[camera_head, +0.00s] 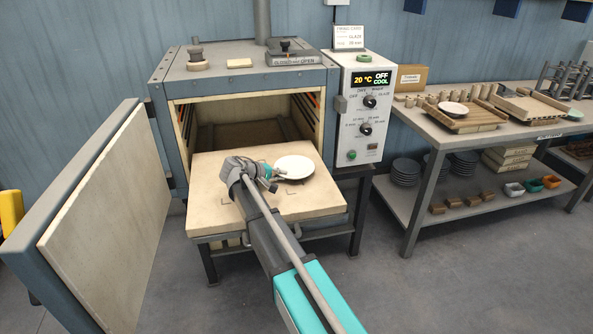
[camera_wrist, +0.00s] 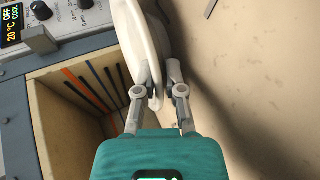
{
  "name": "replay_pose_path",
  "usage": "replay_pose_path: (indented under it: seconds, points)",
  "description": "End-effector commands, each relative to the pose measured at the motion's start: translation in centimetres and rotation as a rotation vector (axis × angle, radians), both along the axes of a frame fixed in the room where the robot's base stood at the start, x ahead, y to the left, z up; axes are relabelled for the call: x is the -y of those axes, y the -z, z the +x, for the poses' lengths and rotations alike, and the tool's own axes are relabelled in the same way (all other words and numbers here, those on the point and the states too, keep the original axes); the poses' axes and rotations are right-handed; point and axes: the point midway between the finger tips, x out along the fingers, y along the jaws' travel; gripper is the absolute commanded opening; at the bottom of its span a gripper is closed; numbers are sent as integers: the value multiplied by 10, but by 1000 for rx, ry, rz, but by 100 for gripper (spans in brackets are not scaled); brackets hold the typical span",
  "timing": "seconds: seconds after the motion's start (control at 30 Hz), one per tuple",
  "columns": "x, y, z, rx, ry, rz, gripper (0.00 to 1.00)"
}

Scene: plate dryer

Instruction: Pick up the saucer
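The saucer (camera_head: 294,167) is a round white dish over the pale slab in front of the kiln opening. In the wrist view the saucer (camera_wrist: 135,40) shows nearly edge-on. My gripper (camera_head: 268,177) is at the saucer's near left edge, reaching in from the front. In the wrist view my gripper (camera_wrist: 158,78) has its two fingers close together, one on each side of the saucer's rim, and looks shut on it. The exact finger contact is small and partly hidden. I cannot tell whether the saucer's underside touches the slab.
The pale slab (camera_head: 320,200) is otherwise bare, with corner marks. The open kiln door (camera_head: 110,215) stands close on the left. The kiln chamber (camera_head: 240,125) lies behind, and its control panel (camera_head: 362,115) is to the right. A table (camera_head: 440,122) with pottery stands further right.

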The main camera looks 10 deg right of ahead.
Motion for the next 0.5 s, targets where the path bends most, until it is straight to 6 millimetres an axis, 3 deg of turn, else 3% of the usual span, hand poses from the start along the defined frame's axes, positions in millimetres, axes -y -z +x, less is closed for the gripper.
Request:
replay_pose_path:
  seconds: [0.5]
  points:
    - [0,-3,0,0,0,0,0]
